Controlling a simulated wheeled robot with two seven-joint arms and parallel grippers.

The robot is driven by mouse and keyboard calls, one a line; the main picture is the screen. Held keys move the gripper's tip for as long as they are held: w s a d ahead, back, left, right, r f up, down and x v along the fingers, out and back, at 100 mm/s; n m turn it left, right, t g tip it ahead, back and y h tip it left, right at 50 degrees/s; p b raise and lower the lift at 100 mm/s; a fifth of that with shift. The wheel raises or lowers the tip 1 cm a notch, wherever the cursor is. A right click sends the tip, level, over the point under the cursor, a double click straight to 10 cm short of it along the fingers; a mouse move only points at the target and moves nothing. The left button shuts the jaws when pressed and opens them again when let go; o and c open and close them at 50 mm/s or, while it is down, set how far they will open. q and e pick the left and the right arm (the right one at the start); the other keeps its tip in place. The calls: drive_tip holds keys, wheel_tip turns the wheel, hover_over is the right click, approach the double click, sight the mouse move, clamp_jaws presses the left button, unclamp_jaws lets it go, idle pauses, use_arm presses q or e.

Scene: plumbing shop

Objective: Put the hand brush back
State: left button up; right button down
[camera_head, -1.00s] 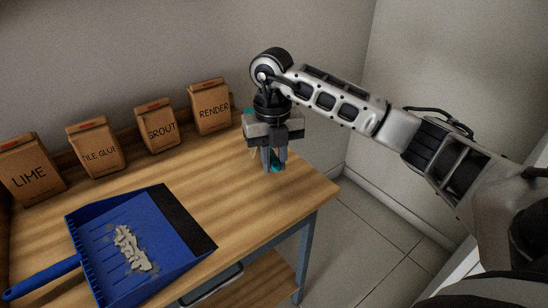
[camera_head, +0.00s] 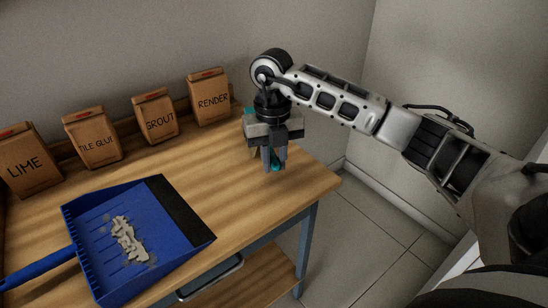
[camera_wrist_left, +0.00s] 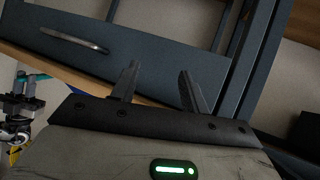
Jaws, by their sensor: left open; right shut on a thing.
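My right gripper (camera_head: 273,160) is over the right end of the workbench, pointing down. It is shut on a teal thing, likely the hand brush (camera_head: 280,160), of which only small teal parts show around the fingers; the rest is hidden. I cannot tell whether the brush touches the bench top. A blue dustpan (camera_head: 86,247) with grey debris (camera_head: 127,240) in it lies on the left part of the bench. My left gripper (camera_wrist_left: 160,80) is open and empty in the left wrist view, in front of the bench's dark drawer front (camera_wrist_left: 110,60).
Paper bags marked LIME (camera_head: 30,165), TILE GLUE (camera_head: 93,140), GROUT (camera_head: 156,118) and RENDER (camera_head: 211,98) stand along the back of the wooden workbench (camera_head: 225,185). The bench top between dustpan and right gripper is clear. A wall is behind.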

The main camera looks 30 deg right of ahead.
use_arm(q)
drive_tip(key=shift+w, duration=0.1)
idle(0.3)
use_arm(e)
drive_tip(key=c, duration=1.2)
unclamp_jaws()
drive_tip(key=shift+r, duration=0.1)
use_arm(q)
drive_tip(key=p, duration=0.2)
drive_tip(key=shift+a+r+p, duration=0.2)
drive_tip(key=shift+r+p, duration=0.15)
use_arm(e)
wheel_tip(320, 180, up, 16)
drive_tip(key=w, duration=0.1)
drive_tip(key=shift+d, duration=0.2)
